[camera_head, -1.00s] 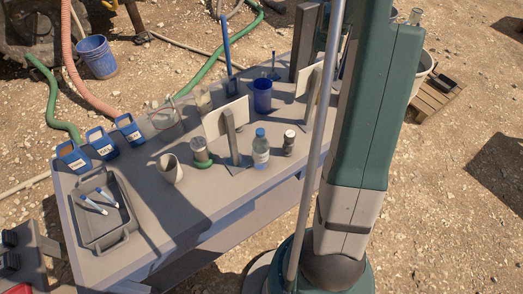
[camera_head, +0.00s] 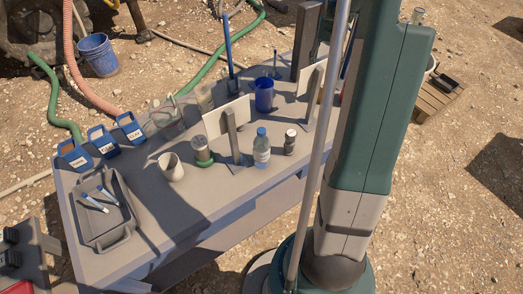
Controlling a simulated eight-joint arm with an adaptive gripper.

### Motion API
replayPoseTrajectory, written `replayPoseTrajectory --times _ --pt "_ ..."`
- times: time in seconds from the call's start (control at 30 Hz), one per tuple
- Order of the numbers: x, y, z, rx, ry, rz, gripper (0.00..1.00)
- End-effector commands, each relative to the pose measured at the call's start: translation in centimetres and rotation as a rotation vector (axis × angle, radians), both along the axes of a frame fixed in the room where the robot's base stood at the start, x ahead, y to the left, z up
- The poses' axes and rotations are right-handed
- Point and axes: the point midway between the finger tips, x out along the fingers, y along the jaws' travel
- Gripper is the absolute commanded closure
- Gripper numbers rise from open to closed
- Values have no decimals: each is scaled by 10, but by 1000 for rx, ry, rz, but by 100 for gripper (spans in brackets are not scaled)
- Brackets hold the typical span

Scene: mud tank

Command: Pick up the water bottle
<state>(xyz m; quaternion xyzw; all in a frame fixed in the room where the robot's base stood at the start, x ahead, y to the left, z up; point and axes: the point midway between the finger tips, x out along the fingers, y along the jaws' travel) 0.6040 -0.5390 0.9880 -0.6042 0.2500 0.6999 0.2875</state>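The water bottle (camera_head: 261,150) is a small clear bottle with a blue cap and a pale label. It stands upright on the grey table (camera_head: 200,217), near the front edge. A white board on a stand is to its left and behind it, and a small dark-and-silver jar (camera_head: 290,142) is close to its right. My green arm crosses the right side of the view, to the right of the bottle. My gripper is not in view.
A white cup (camera_head: 171,167), a jar on a green base (camera_head: 202,150) and a white board (camera_head: 227,118) are left of the bottle. A blue cup (camera_head: 264,94) stands behind. A grey tray (camera_head: 107,241) with pens is at the left. Blue containers (camera_head: 103,141) line the back left.

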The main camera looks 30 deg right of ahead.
Motion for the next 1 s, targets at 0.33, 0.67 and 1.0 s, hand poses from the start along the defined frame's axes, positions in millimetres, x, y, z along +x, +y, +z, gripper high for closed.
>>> replayPoseTrajectory --times 0.33,0.67,1.0 --pt "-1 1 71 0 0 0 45" --pt "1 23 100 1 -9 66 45" --pt "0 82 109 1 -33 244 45"
